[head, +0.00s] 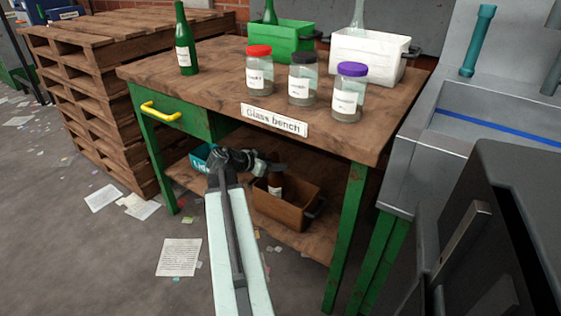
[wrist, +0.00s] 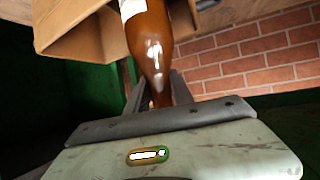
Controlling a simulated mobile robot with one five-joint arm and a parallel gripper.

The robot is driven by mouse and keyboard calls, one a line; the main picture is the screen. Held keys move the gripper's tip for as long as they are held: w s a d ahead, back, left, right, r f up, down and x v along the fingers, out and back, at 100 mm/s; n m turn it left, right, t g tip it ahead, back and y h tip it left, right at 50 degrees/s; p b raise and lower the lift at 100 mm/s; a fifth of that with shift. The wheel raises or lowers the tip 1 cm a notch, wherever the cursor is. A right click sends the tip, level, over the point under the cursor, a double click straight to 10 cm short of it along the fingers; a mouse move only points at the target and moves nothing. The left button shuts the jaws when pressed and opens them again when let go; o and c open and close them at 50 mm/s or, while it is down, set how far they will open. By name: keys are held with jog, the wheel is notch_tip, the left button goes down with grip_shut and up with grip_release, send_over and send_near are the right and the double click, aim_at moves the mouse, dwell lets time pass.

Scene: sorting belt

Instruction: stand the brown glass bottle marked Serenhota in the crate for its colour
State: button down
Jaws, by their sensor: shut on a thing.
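The brown glass bottle (head: 276,181) has a white label, too small to read here. Its lower part is hidden by the front wall of the brown crate (head: 282,211) on the bench's lower shelf. My gripper (head: 278,167) is shut on the bottle's neck, above the crate. In the wrist view the bottle (wrist: 153,45) runs from between my fingers (wrist: 158,95) towards the crate (wrist: 85,38). The bottle looks about upright. I cannot tell whether its base touches the crate floor.
The glass bench (head: 220,75) top is above my gripper. A teal box (head: 199,158) stands left on the lower shelf. On top are a green bottle (head: 184,42), several lidded jars (head: 303,80), a green crate (head: 285,38) and a white crate (head: 365,52). Pallets (head: 85,90) stand left.

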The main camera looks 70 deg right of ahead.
jog(key=shift+f+b, duration=0.3)
jog(key=shift+f, duration=0.1)
jog(key=c, duration=1.1)
grip_release()
jog(key=shift+r+p, duration=0.3)
jog(key=shift+w+a+r+p, duration=0.2)
jog(key=shift+a+r+p, duration=0.1)
jog(key=shift+r+p, duration=0.2)
jog(key=shift+w+a+r+p, duration=0.15)
jog(key=shift+a+r+p, duration=0.15)
jog(key=shift+r+p, duration=0.2)
jog(key=p+v, duration=0.4)
jog(key=v, duration=0.6)
jog(key=shift+w+a+f, duration=0.15)
